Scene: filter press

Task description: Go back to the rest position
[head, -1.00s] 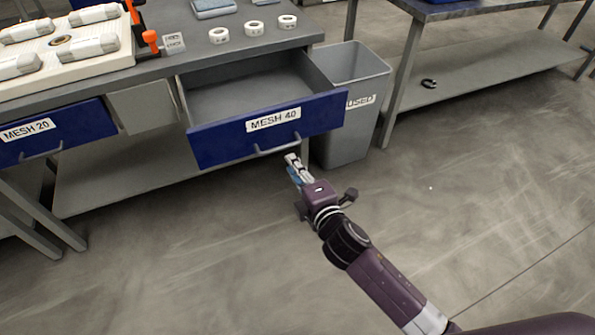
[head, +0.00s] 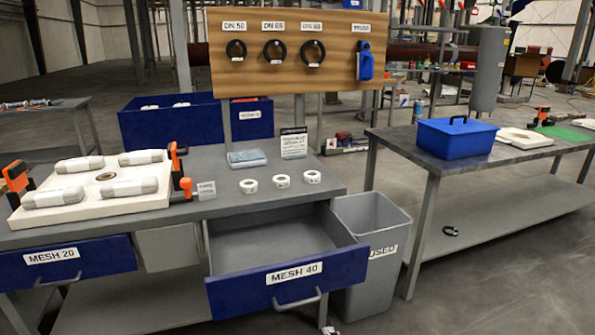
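The blue drawer labelled MESH 40 (head: 290,281) stands open under the grey workbench, and its inside looks empty. Only the tip of my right gripper (head: 328,330) shows, at the bottom edge of the head view. It is just below and to the right of the drawer handle (head: 298,301), apart from it. Whether its fingers are open or shut is hidden. My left gripper is not in view.
The grey USED bin (head: 382,262) stands right of the drawer. The workbench (head: 225,203) holds a white filter plate (head: 95,207), tape rolls and a blue cloth. A second table (head: 410,150) at right bears a blue box (head: 456,138). A pegboard (head: 235,75) hangs behind.

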